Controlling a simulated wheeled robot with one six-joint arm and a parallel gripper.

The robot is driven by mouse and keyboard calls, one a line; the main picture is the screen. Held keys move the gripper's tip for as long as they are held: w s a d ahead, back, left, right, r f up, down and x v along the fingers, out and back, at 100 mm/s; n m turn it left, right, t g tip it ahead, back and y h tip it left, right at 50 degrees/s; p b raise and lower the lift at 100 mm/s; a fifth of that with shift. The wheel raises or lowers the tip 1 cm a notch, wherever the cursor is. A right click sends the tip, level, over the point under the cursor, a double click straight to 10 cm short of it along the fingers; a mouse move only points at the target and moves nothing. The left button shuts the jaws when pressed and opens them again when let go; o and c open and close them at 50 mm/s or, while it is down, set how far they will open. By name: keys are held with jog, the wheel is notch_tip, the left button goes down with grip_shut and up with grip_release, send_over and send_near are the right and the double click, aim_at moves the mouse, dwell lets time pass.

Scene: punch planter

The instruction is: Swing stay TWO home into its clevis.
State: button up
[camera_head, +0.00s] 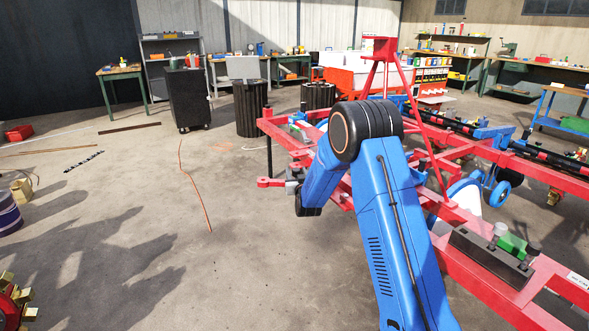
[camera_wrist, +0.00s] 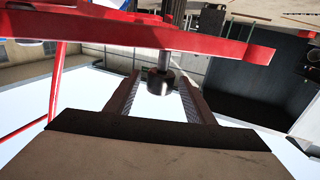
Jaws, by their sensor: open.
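My gripper (camera_wrist: 158,88) is open in the wrist view, with one finger on each side of a dark round knob (camera_wrist: 160,80). The knob is on a short grey pin below a red bar (camera_wrist: 150,37). I cannot tell whether the fingers touch it. In the head view a red bar with an eye at its end (camera_head: 266,182) juts left from the planter frame, beside my gripper (camera_head: 294,182). This may be stay TWO, but no label on it is readable. My own arm hides part of the frame, and I cannot make out the clevis.
The red planter frame (camera_head: 468,256) runs along the right, carrying a dark block (camera_head: 480,262) with a green part and pins. A red mast (camera_head: 378,48) rises behind my arm. Dark bins (camera_head: 250,108) stand behind. The floor at left is mostly open, with an orange cable (camera_head: 194,185).

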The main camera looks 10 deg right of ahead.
jog(key=shift+w, duration=2.5)
jog(key=shift+c, duration=0.3)
grip_shut()
jog(key=w+d+m+g+h, duration=0.8)
jog(key=d+m+h, duration=0.3)
jog(key=d+h, duration=0.2)
jog(key=shift+d+h, duration=0.25)
jog(key=shift+h, duration=0.65)
jog(key=shift+w+r, duration=0.1)
jog(key=shift+o, duration=0.3)
grip_release()
jog(key=shift+d, duration=0.15)
